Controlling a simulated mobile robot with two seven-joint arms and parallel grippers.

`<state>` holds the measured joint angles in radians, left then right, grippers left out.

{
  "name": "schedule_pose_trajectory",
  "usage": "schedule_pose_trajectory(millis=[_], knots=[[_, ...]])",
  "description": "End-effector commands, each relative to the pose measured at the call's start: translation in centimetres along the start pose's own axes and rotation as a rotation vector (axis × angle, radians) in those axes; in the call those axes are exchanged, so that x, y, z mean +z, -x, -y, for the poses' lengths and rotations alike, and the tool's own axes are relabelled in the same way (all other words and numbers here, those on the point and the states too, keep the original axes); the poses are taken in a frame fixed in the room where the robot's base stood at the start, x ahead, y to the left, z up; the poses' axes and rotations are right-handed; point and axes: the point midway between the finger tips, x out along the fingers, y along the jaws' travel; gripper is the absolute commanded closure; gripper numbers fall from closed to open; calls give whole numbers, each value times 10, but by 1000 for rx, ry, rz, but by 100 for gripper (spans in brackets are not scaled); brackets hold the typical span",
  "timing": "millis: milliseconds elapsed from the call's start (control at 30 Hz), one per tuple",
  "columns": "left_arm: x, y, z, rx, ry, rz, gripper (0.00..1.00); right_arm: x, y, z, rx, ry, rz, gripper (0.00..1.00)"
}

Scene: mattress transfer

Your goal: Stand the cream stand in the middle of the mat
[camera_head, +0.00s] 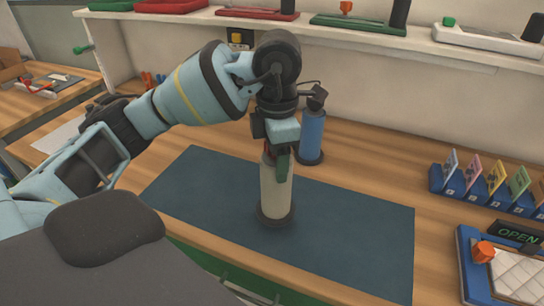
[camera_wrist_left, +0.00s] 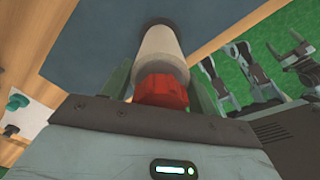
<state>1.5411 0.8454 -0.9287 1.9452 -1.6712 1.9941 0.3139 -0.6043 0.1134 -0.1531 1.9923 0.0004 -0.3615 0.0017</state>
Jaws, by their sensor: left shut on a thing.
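The cream stand (camera_head: 272,190) is upright over the middle of the dark blue mat (camera_head: 365,235). It has a dark round base and a red top. Whether the base touches the mat or hangs just above it, I cannot tell. My left gripper (camera_head: 277,160) is above it, shut on the red top. In the left wrist view, the gripper's fingers (camera_wrist_left: 160,92) flank the red top, and the cream stand (camera_wrist_left: 160,45) extends away toward the mat (camera_wrist_left: 95,40). My right gripper is in neither view.
A blue stand (camera_head: 312,135) stands close behind the cream one, near the mat's back edge. A blue rack with colored cards (camera_head: 480,195) and a blue tray (camera_head: 478,290) are at the right. A shelf (camera_head: 350,40) runs along the back. The mat's right part is clear.

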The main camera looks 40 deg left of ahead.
Motion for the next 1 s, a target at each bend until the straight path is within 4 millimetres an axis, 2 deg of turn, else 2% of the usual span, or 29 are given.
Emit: schedule_pose_trajectory(millis=[100,300,567,733,1000], knots=[[1,1,-20,2,5,5,100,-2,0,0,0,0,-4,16],[3,0,-36,1,-1,6,100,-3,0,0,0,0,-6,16],[3,-1,-38,2,-1,6,100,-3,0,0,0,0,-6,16],[3,-2,-47,2,1,5,100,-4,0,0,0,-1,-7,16],[2,-30,-46,3,0,4,100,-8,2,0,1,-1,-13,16]])
